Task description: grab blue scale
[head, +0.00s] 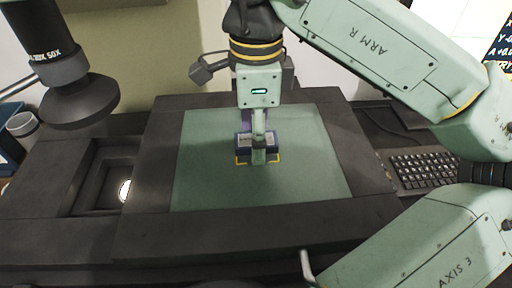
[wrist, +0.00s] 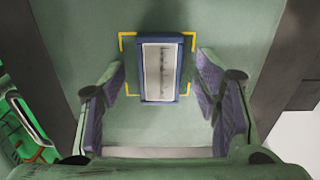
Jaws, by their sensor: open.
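The blue scale (wrist: 177,69) lies on the green mat (wrist: 80,35), inside yellow corner marks, in the wrist view. It is a small blue block with a pale, graduated plate on top. In the head view the scale (head: 243,139) is partly hidden behind my gripper. My gripper (wrist: 162,88) is open, with one purple-padded finger on each side of the scale and gaps between pads and scale. In the head view my gripper (head: 259,150) points down over the scale. I cannot tell its exact height above the mat.
A dark frame (head: 240,238) surrounds the green mat. A recessed well (head: 103,180) with a bright spot is at left, below a black microscope-like head (head: 80,100). A keyboard (head: 425,168) lies at right. The mat around the scale is clear.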

